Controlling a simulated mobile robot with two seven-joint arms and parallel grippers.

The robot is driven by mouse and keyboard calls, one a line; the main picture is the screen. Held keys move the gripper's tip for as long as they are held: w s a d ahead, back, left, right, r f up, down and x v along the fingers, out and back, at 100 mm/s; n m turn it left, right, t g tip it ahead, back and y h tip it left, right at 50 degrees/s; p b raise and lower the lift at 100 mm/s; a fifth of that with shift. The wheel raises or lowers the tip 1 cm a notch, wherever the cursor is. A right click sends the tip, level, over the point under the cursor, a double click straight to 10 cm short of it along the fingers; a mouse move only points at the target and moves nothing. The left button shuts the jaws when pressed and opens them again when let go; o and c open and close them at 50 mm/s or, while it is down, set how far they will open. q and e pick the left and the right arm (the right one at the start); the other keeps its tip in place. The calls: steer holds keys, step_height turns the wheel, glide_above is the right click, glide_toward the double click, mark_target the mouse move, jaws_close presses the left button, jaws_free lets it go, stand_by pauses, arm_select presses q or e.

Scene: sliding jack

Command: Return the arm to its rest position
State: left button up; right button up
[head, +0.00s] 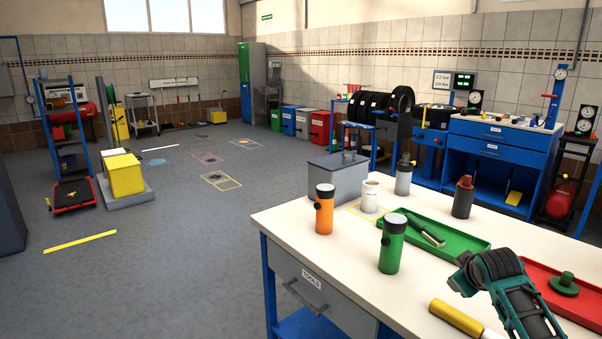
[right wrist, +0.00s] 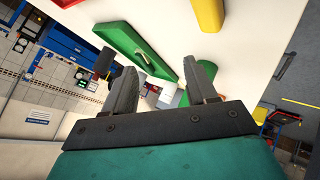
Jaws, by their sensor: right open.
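My right arm comes in at the lower right of the head view, teal and black, bent above the white-topped workbench (head: 300,228). In the right wrist view my right gripper (right wrist: 168,66) has its two dark fingers apart, with nothing between them. The green tray (right wrist: 140,50) shows beyond the fingers, apart from them as far as I can tell. In the head view the fingers are hard to make out. My left gripper is in neither view.
On the bench are an orange canister (head: 324,210), a green canister (head: 392,243), a grey box (head: 338,178), a white mug (head: 370,196), a dark bottle (head: 463,197), a red tray (head: 540,275) and a yellow-handled tool (head: 456,318). Open floor (head: 170,260) lies left.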

steer(key=w+a+r+m+t+y, duration=0.1)
steer(key=w+a+r+t, duration=0.1)
steer(key=w+r+t, duration=0.3)
steer(key=a+r+m+t, duration=0.1)
steer(key=r+t, duration=0.3)
steer(key=r, duration=0.2)
steer(key=s+a+f+g+y, duration=0.2)
steer(key=s+a+f, duration=0.3)
steer(key=s+f, duration=0.4)
steer(key=s+a+f+g+y, duration=0.1)
steer(key=s+a+f+g, duration=0.1)
steer(key=s+a+f, duration=0.65)
steer(key=s+a+f+g, duration=0.1)
steer(key=s+f, duration=0.2)
steer(key=s, duration=0.3)
steer(key=s+a+f+g, duration=0.1)
steer(key=s+f, duration=0.3)
steer(key=s, duration=0.3)
steer(key=s+a+f+g+y, duration=0.1)
steer(key=s+f, duration=0.2)
steer(key=s, duration=0.3)
steer(key=shift+s+f+m, duration=0.3)
steer(key=shift+a, duration=0.1)
